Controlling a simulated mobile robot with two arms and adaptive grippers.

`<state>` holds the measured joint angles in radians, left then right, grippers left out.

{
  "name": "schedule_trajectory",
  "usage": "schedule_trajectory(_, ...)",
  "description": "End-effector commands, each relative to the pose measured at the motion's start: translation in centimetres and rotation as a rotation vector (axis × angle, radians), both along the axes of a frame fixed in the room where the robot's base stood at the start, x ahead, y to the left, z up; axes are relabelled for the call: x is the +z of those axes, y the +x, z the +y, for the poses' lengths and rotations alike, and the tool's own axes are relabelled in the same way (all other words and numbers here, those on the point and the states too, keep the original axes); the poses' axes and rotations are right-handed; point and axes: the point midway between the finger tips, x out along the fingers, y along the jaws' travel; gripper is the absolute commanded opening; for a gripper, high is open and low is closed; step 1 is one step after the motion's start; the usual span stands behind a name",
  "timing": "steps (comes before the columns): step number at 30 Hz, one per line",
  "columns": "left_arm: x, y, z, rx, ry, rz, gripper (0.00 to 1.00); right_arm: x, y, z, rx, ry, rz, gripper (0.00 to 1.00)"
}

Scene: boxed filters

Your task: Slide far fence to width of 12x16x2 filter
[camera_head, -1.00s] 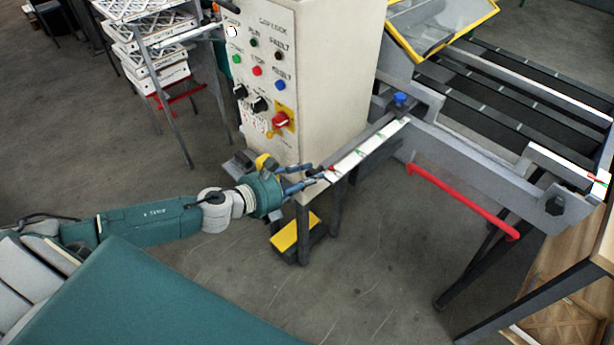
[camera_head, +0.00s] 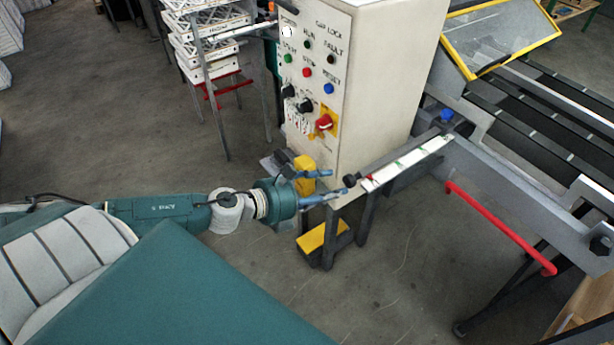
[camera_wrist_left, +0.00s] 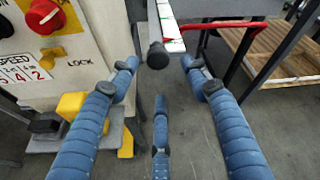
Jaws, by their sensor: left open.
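A slim dark rod with a round black knob (camera_head: 350,181) runs beside a white scale strip (camera_head: 412,162) with green and red marks. A blue knob (camera_head: 447,115) sits at the far end of the strip, by the grey machine frame. Which part is the far fence I cannot tell for sure. My left gripper (camera_head: 335,187) is open and empty, its blue fingers just short of the black knob. In the left wrist view the black knob (camera_wrist_left: 157,55) lies ahead, between the spread fingers and apart from them. My right gripper is not in view.
A cream control cabinet (camera_head: 375,75) with buttons and a red switch stands close beside my left gripper. A yellow pedal (camera_head: 322,236) is on the floor below. A red bar (camera_head: 500,228) runs along the machine frame. Stacked white filters (camera_head: 208,40) stand on a rack behind.

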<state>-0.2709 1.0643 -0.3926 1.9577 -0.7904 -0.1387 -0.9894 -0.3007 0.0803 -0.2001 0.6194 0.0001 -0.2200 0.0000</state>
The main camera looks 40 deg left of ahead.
Motion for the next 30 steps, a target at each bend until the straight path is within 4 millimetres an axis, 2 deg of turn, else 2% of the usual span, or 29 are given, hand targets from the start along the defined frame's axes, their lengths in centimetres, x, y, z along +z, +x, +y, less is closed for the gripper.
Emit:
schedule_trajectory(6,0.7,-2.8,1.1,0.002,-0.003,0.006,0.47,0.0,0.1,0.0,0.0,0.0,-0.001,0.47)
schedule_trajectory(15,1.8,-5.4,2.2,0.002,-0.004,0.005,0.47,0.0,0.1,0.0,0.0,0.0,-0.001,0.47)
schedule_trajectory(30,2.2,-6.0,2.6,-0.001,0.0,0.002,0.47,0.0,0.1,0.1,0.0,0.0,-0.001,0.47)
